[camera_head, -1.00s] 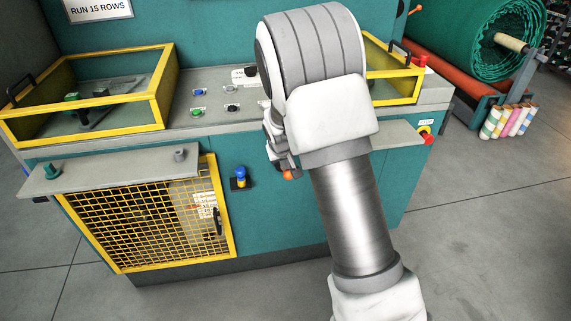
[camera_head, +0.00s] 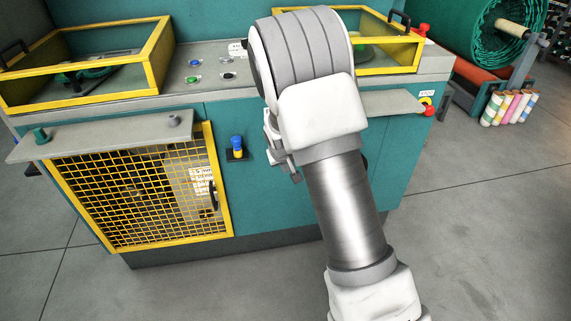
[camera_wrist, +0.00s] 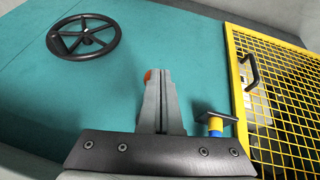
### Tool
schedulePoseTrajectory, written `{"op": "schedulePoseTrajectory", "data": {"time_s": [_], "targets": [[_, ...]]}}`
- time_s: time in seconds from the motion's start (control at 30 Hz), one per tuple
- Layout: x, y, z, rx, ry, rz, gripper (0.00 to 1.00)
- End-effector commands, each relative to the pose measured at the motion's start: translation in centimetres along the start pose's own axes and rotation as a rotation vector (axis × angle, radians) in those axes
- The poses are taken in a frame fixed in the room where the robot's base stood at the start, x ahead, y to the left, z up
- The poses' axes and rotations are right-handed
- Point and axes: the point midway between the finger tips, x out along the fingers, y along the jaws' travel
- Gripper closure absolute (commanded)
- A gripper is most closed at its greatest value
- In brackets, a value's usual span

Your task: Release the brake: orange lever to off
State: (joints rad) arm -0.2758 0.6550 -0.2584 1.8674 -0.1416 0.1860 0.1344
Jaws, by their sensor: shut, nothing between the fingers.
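An orange piece (camera_wrist: 148,76), which looks like part of the lever, shows in the wrist view at the left edge of my fingertips. The rest of it is hidden behind the fingers, so I cannot tell its position or whether they touch it. My gripper (camera_wrist: 163,72) is shut and empty, pointing at the teal front panel (camera_wrist: 125,70). In the head view my gripper (camera_head: 282,158) is partly hidden by my own wrist, in front of the panel, right of a blue-and-yellow knob (camera_head: 237,146). The orange piece does not show there.
The blue-and-yellow knob stands close beside my fingers. A yellow mesh door (camera_head: 145,192) with a black handle is at the left. A black handwheel (camera_wrist: 83,38) is on the panel. Grey shelves (camera_head: 100,136) jut out above. The floor in front is clear.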

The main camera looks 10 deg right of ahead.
Motion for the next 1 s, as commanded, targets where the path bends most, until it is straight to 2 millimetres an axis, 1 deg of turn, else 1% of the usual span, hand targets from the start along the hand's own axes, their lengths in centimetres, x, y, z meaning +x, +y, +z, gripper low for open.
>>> {"op": "schedulePoseTrajectory", "data": {"time_s": [0.03, 0.1, 0.3, 0.4, 0.57, 1.0], "targets": [[1.1, -0.2, 0.6, -0.001, -0.002, 0.000, 1.00], [1.9, -0.4, 0.9, -0.001, -0.001, 0.000, 1.00], [3.5, -0.7, 1.3, -0.001, -0.001, 0.000, 1.00], [4.0, -0.7, 1.4, -0.001, -0.001, 0.000, 1.00], [4.3, -0.8, 1.4, -0.001, 0.000, 0.000, 1.00], [4.3, -0.8, 1.4, -0.001, 0.000, 0.000, 1.00]]}}
